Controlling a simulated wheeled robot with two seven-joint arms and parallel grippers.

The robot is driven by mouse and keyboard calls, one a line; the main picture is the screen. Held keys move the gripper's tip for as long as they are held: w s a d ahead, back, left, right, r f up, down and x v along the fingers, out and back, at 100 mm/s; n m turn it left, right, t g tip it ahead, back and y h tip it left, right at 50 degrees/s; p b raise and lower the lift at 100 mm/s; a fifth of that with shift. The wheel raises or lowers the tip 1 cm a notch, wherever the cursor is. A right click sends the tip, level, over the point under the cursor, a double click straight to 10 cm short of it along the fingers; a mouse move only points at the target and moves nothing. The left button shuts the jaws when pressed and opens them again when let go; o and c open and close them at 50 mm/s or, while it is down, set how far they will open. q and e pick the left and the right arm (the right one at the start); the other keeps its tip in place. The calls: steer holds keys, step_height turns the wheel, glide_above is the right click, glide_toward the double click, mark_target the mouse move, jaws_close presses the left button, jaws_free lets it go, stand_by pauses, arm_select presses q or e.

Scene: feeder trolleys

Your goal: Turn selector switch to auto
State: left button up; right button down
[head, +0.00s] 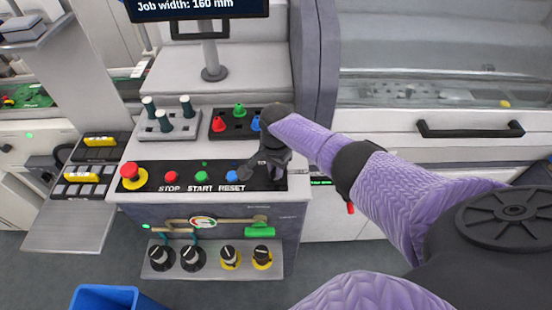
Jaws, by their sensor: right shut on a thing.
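The black control panel (150,180) on the front of the machine carries a row of buttons labelled STOP, START and RESET. My right gripper (272,178) is at the right end of this row, to the right of the blue RESET button (232,176). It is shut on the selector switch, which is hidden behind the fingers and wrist. White lettering beside the switch is mostly covered, so I cannot read its position. My left gripper is not in view.
A red emergency stop (130,171) is at the panel's left end. Black knobs (191,256) are below. A monitor (200,8) stands behind, and a blue bin (105,298) is at lower left.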

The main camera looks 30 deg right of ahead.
steer(key=n, duration=0.3)
steer(key=shift+n, duration=0.3)
steer(key=n, duration=0.2)
steer(key=shift+n+p, duration=0.3)
steer(key=shift+p, duration=0.05)
steer(key=shift+n, duration=0.7)
steer(key=c, duration=0.6)
jaws_free()
steer(key=shift+c, duration=0.2)
